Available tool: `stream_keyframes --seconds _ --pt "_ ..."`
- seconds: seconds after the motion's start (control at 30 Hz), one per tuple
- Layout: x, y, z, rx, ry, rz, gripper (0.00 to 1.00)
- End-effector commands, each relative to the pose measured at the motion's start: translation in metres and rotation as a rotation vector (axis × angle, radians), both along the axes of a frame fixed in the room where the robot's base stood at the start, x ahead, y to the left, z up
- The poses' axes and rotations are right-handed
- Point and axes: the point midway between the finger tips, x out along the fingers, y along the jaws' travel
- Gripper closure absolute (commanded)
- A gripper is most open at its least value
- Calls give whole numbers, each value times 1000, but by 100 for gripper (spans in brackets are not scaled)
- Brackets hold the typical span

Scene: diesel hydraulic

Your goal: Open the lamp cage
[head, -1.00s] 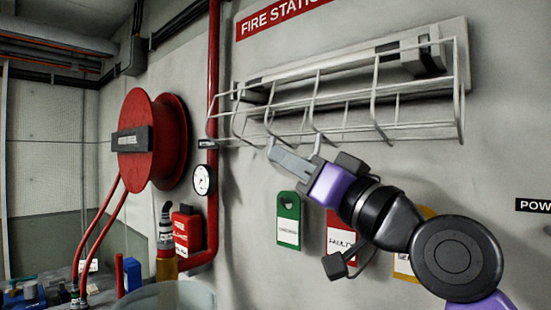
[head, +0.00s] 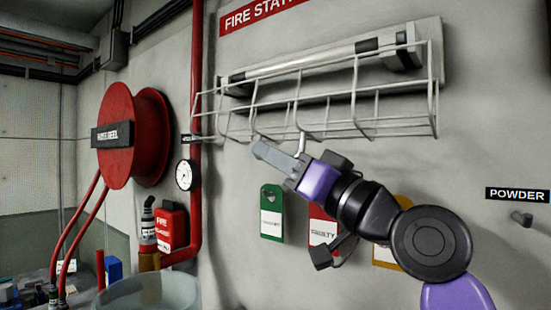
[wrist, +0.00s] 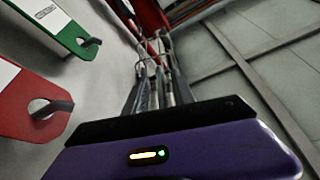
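The lamp cage (head: 327,132) is a white wire basket on the grey wall. It stands out in front of a long lamp (head: 320,61), which shows through and above its wires. My gripper (head: 271,154) is at the cage's underside, left of its middle, beside a short wire piece (head: 302,145) hanging from the bottom. In the wrist view my gripper's two dark fingers (wrist: 155,90) point away, close together. Pale bars show between and beyond them. Whether the fingers are closed on the wire cannot be made out.
Green (head: 271,215), red and yellow tags hang on the wall below the cage, the latter two partly behind my arm. At left are a red hose reel (head: 122,135), a red pipe (head: 196,215) and a gauge (head: 184,175). A round glass-like container (head: 150,292) stands at the bottom.

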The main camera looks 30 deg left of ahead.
Motion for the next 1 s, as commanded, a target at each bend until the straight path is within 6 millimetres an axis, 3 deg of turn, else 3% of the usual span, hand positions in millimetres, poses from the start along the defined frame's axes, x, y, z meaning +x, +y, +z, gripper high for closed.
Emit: stream_keyframes --seconds 0.27,0.7,1.0 --pt "-1 -4 -3 0 1 0 69" --pt "-13 -62 -26 0 0 0 69" --pt "-16 -71 -29 0 0 0 69"
